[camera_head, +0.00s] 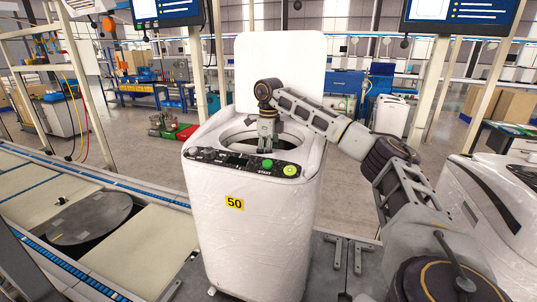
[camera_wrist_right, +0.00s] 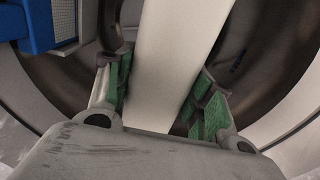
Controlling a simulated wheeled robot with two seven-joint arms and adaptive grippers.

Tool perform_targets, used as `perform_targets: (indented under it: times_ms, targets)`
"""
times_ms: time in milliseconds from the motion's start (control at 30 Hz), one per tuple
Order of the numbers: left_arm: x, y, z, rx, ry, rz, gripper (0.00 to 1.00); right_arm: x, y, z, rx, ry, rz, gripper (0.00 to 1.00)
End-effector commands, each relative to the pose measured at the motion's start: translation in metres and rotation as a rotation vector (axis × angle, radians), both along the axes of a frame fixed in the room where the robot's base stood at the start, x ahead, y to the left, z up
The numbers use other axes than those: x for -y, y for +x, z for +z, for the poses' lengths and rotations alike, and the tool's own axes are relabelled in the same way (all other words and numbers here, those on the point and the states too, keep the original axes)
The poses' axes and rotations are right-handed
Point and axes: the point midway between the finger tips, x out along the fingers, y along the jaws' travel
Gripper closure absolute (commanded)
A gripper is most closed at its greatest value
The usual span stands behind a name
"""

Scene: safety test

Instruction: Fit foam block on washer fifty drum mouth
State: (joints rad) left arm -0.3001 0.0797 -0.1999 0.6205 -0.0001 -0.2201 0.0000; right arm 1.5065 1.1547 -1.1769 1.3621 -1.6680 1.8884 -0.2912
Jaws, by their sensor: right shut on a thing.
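The white washer (camera_head: 245,250) with a yellow label reading 50 (camera_head: 235,204) stands upright in the middle of the head view, its lid (camera_head: 280,65) raised. Its round drum mouth (camera_head: 238,141) is open on top. My right gripper (camera_head: 267,150) points down over the mouth, near the control panel. In the right wrist view, its green-padded fingers (camera_wrist_right: 162,92) are shut on a pale, flat-sided foam block (camera_wrist_right: 180,40), with the dark drum (camera_wrist_right: 265,70) behind. The block is hidden in the head view, and its contact with the mouth cannot be told. My left gripper is out of view.
A conveyor line (camera_head: 150,245) with a dark round plate (camera_head: 90,217) runs along the left. Another white washer (camera_head: 495,200) stands at the right. A blue part (camera_wrist_right: 28,25) shows at the wrist view's upper left.

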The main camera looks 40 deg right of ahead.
Motion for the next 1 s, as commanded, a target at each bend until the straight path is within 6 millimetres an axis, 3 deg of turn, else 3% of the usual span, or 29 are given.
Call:
perform_targets:
  times_ms: [1000]
  targets:
    - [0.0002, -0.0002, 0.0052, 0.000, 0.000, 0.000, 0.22, -0.0004, 0.0001, -0.0014, 0.000, 0.000, 0.000, 0.70]
